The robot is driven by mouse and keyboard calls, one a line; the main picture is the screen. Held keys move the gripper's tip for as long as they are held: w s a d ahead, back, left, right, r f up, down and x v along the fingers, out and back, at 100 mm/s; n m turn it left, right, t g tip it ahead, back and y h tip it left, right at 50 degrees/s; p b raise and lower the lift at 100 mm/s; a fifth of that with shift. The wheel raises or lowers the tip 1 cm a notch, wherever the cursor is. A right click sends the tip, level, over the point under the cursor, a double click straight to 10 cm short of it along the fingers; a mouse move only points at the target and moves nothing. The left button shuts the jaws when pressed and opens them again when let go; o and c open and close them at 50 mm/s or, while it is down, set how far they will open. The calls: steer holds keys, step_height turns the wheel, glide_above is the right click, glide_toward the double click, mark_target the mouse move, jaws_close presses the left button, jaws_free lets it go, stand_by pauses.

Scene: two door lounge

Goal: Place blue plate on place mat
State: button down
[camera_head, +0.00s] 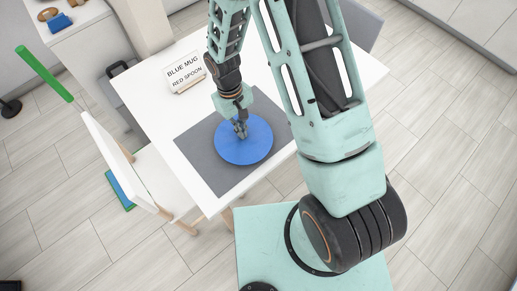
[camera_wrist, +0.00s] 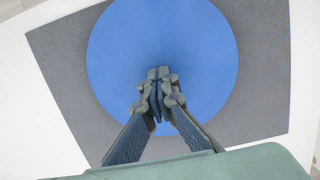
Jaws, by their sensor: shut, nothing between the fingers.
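The blue plate (camera_head: 246,149) is a flat blue disc lying on the dark grey place mat (camera_head: 200,160) on the white table. In the head view its right side reaches near the mat's right part, partly behind my arm. In the wrist view the blue plate (camera_wrist: 200,50) rests over the grey mat (camera_wrist: 60,62), with mat showing on both sides. My gripper (camera_head: 241,134) points down over the plate, its fingers together and empty. In the wrist view my gripper (camera_wrist: 158,74) is above the plate; whether the tips touch it I cannot tell.
A white sign (camera_head: 185,72) reading "BLUE MUG RED SPOON" stands on the table (camera_head: 150,95) behind the mat. A white chair (camera_head: 128,155) stands at the left, a grey chair (camera_head: 358,25) at the back right. A counter (camera_head: 75,40) with small objects is at upper left.

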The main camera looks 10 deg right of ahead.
steer(key=w+a, duration=0.2)
steer(key=shift+w+f, duration=0.15)
steer(key=shift+w, duration=0.2)
steer(key=shift+r, duration=0.75)
steer(key=shift+w+a+f, duration=0.1)
steer(key=shift+w+a, duration=0.1)
steer(key=shift+w, duration=0.05)
steer(key=w+a, duration=0.1)
steer(key=w, duration=0.1)
steer(key=w+a+b, duration=0.1)
steer(key=w+a, duration=0.1)
steer(key=w, duration=0.1)
steer(key=w+a+b, duration=0.1)
steer(key=w+a, duration=0.1)
steer(key=w, duration=0.1)
steer(key=shift+w+a, duration=0.2)
steer(key=shift+a, duration=0.05)
steer(key=shift+w+a, duration=0.4)
steer(key=shift+w, duration=0.15)
steer(key=shift+r, duration=0.2)
